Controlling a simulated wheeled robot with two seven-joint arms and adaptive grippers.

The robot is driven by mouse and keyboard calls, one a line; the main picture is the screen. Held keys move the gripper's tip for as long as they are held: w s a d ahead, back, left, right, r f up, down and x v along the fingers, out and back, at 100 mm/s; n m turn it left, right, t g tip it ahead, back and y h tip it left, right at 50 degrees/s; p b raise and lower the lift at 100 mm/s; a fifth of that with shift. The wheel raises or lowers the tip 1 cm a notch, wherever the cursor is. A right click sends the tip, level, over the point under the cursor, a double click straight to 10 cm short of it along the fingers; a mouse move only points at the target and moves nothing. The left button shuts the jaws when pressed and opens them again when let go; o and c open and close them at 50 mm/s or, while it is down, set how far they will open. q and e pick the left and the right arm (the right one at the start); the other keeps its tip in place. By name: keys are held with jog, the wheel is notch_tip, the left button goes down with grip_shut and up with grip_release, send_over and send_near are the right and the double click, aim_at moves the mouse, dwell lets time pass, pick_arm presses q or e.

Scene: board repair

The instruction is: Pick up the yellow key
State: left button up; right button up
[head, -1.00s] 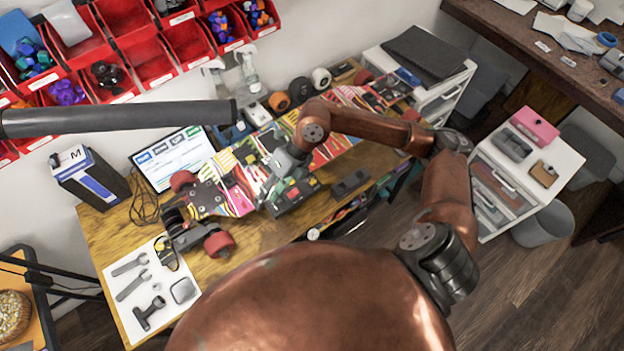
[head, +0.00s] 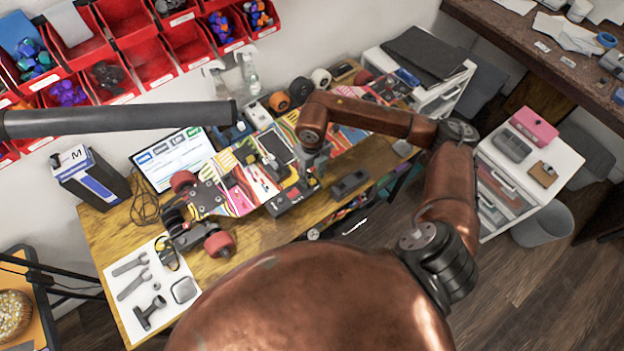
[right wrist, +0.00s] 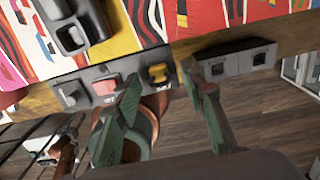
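The yellow key (right wrist: 159,73) sits in a grey box with several controls (right wrist: 72,96), to the right of a red button (right wrist: 105,86), in the right wrist view. My right gripper (right wrist: 160,76) is open, with its two green fingers on either side of the key in that view. I cannot tell whether they touch it. In the head view my right gripper (head: 314,164) is over the right end of the same box (head: 289,200) at the table's front edge. The key is not clear there. My left gripper is not in view.
A colourful skateboard deck (head: 238,189) with red wheels lies behind and left of the box. A dark grey block (head: 349,184) stands right of it. A white sheet with tools (head: 160,286) lies front left. A dark bar (head: 120,118) crosses the upper left.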

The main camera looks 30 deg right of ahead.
jog(key=shift+f, duration=0.25)
jog(key=shift+c, duration=0.5)
grip_shut()
